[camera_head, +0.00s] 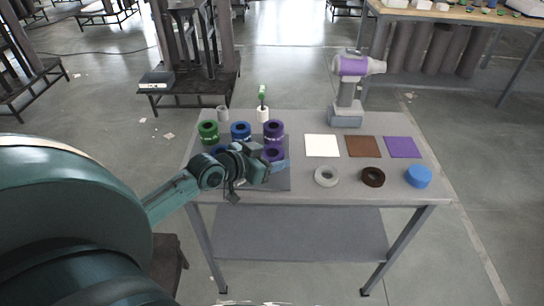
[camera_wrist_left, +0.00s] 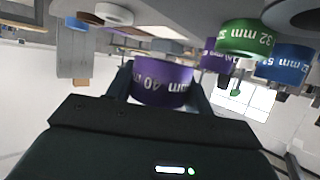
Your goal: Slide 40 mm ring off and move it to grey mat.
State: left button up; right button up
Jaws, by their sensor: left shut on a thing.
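The purple 40 mm ring (camera_wrist_left: 162,82) is between the two fingers of my left gripper (camera_wrist_left: 165,75), its label upside down in the wrist view. In the head view my left gripper (camera_head: 277,166) is at the front right of the ring group, shut on a purple ring (camera_head: 272,153). Whether a post still runs through this ring is hidden. Three square mats show: a near-white one (camera_head: 322,146), a brown one (camera_head: 364,146) and a purple one (camera_head: 403,147). I see no clearly grey square mat. My right gripper is not in view.
Behind stand green (camera_head: 208,132), blue (camera_head: 240,131) and another purple ring (camera_head: 273,131); my arm partly covers a nearer blue one. A grey ring (camera_head: 326,176), dark brown ring (camera_head: 373,177) and blue cylinder (camera_head: 418,176) lie before the mats. A purple-grey tool (camera_head: 350,90) stands behind.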

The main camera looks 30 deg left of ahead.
aim_at(272, 180)
pick_arm(q)
notch_tip(272, 180, down, 2)
jog(key=shift+f+b, duration=0.1)
jog(key=shift+b, duration=0.75)
jog(key=shift+f, duration=0.35)
jog(key=shift+f+b, duration=0.75)
jog(key=shift+f, duration=0.55)
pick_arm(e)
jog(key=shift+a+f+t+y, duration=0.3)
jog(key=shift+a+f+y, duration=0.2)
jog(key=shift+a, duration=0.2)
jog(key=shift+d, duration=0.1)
pick_arm(q)
jog(key=o, duration=1.2)
jog(key=shift+f, duration=0.1)
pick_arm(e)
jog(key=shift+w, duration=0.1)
pick_arm(q)
jog(key=p+v, duration=0.1)
jog(key=v, duration=1.2)
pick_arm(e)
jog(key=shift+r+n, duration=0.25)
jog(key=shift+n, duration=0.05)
pick_arm(q)
jog(key=shift+s, duration=0.1)
